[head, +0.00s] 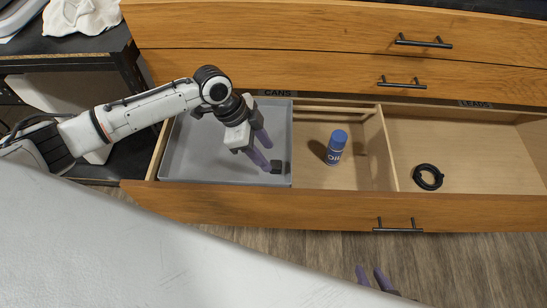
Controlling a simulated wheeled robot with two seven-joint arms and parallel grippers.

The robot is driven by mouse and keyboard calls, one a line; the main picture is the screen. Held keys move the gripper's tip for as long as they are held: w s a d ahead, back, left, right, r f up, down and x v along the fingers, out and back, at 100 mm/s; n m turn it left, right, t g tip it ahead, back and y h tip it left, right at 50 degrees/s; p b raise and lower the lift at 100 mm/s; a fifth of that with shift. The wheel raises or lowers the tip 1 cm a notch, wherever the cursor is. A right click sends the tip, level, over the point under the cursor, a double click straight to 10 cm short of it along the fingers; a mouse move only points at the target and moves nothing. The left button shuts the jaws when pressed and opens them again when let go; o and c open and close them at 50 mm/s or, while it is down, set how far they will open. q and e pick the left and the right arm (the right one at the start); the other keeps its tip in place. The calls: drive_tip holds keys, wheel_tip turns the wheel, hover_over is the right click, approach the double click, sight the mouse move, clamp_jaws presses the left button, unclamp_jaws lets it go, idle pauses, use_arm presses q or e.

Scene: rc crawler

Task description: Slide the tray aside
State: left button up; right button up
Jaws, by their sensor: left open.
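The grey tray (190,155) lies in the left part of the open drawer, under the CANS label. My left gripper (272,155) is over the right part of the tray, with its purple fingers apart. A small dark block (277,167) shows beside its lower fingertip at the tray's right side. I cannot tell whether the fingers touch it. My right gripper (371,276) is at the bottom edge, away from the drawer. Its two purple fingers are apart and empty, and the rest is mostly hidden.
A blue oil can (337,147) stands in the bare space right of the tray. A wooden divider (387,150) separates it from the LEADS side, where a coiled black cable (428,177) lies. A dark bench (75,55) with a white cloth (82,15) stands at left.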

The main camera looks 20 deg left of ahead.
sight(275, 164)
use_arm(q)
drive_tip(key=x, duration=0.5)
drive_tip(key=shift+w+d+f, duration=0.1)
drive_tip(key=shift+f, duration=0.2)
clamp_jaws()
